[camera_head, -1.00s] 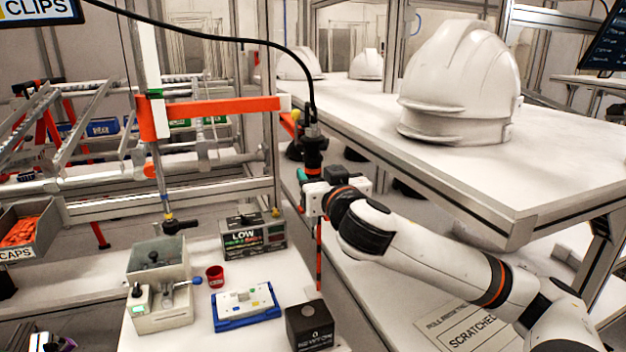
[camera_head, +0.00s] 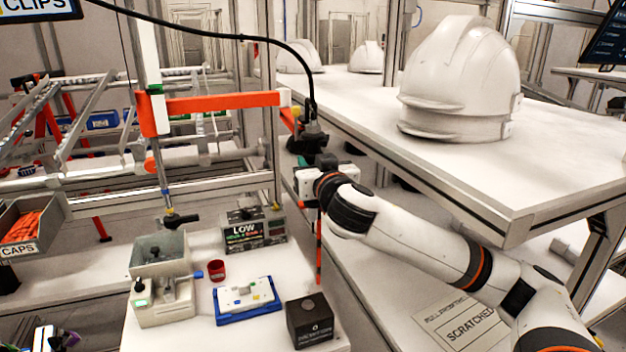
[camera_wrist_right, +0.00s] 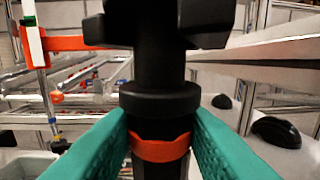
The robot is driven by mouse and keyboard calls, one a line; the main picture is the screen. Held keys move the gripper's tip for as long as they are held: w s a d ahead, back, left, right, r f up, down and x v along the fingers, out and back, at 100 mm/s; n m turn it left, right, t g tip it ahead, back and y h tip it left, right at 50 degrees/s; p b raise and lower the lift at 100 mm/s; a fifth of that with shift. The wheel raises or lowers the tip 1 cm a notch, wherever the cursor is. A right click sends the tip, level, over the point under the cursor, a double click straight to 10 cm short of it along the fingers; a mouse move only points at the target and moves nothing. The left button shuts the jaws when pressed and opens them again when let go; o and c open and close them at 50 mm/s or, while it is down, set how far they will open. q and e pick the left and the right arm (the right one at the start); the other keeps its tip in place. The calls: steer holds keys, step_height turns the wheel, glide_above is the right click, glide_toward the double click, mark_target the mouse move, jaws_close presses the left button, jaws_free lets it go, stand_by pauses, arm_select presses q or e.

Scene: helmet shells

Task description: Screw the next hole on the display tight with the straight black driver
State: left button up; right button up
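My right gripper (camera_head: 309,172) is shut around the straight black driver (camera_head: 307,138), which hangs from a black cable. The right wrist view shows its teal fingers on both sides of the driver's dark body (camera_wrist_right: 165,102), at an orange band. The driver is raised behind and to the right of the bench items. The white display (camera_head: 246,295) lies in a blue tray (camera_head: 248,315) on the bench, well below and left of the driver. Its holes are too small to make out. Part of what looks like my left gripper (camera_head: 55,340) shows at the bottom left corner; its fingers are unclear.
A box marked LOW (camera_head: 254,230), a red cup (camera_head: 217,270), a grey fixture (camera_head: 162,285) and a black block (camera_head: 310,320) surround the tray. Another driver (camera_head: 178,219) hangs at left. A thin red-and-black rod (camera_head: 319,250) stands below my right gripper. A helmet shelf (camera_head: 450,185) lies right.

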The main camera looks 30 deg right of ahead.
steer(key=c, duration=0.3)
steer(key=o, duration=0.5)
steer(key=shift+r, duration=0.1)
jaws_close()
steer(key=w+a, duration=0.4)
steer(key=a, duration=0.6)
steer(key=shift+w+a+p, duration=0.2)
steer(key=shift+a+p, duration=0.15)
steer(key=shift+p, duration=0.1)
steer(key=w+a+b, duration=0.1)
steer(key=w+a, duration=0.3)
steer(key=a, duration=0.6)
steer(key=shift+w+a, duration=0.2)
